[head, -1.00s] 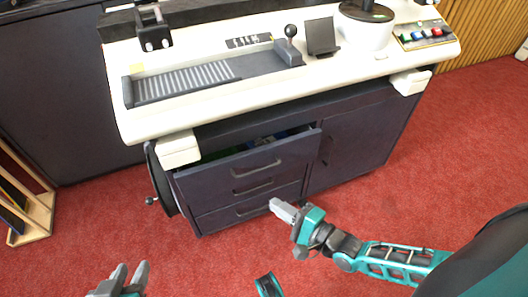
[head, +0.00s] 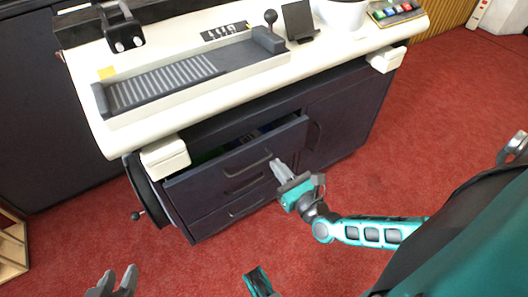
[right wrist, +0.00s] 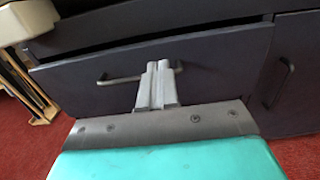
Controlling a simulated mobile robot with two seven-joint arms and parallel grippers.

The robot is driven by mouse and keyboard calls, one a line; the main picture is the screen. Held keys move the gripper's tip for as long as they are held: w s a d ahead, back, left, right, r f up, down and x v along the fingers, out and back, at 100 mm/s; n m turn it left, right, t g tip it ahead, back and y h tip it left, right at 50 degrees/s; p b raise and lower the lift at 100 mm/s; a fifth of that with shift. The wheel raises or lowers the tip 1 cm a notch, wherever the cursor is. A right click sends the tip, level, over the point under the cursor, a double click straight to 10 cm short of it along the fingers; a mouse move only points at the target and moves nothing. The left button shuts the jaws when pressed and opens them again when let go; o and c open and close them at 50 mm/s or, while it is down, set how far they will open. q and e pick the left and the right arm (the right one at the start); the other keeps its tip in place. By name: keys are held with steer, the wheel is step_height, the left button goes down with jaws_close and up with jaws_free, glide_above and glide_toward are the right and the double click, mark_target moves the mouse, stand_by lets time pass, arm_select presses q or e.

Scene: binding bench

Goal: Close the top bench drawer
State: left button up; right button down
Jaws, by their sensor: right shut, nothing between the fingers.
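The top bench drawer (head: 215,172) is dark and pulled partly out, with a gap above its front that shows items inside. Its front also fills much of the right wrist view (right wrist: 215,62). My right gripper (head: 277,165) is shut and empty, close to the right part of the drawer front. In the right wrist view its fingertips (right wrist: 160,66) overlap the drawer handle (right wrist: 122,80); I cannot tell whether they touch. My left gripper (head: 116,280) is open and empty at the bottom left of the head view, low over the floor and away from the drawer.
The bench top (head: 120,140) carries a ribbed grey tray (head: 165,85) and a black knob (head: 270,17). Lower drawers sit below, and a cupboard door (head: 340,120) is on the right. A black handwheel (head: 143,190) sticks out at the left. Red carpet in front is clear.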

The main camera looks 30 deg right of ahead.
mark_target(257, 145)
steer(key=w+b, duration=0.1)
steer(key=w, duration=0.6)
steer(key=shift+a, duration=0.15)
arm_select(q)
steer(key=shift+w+d+f, duration=0.15)
steer(key=shift+w, duration=0.05)
steer(key=shift+d, duration=0.15)
arm_select(e)
steer(key=shift+a, duration=0.15)
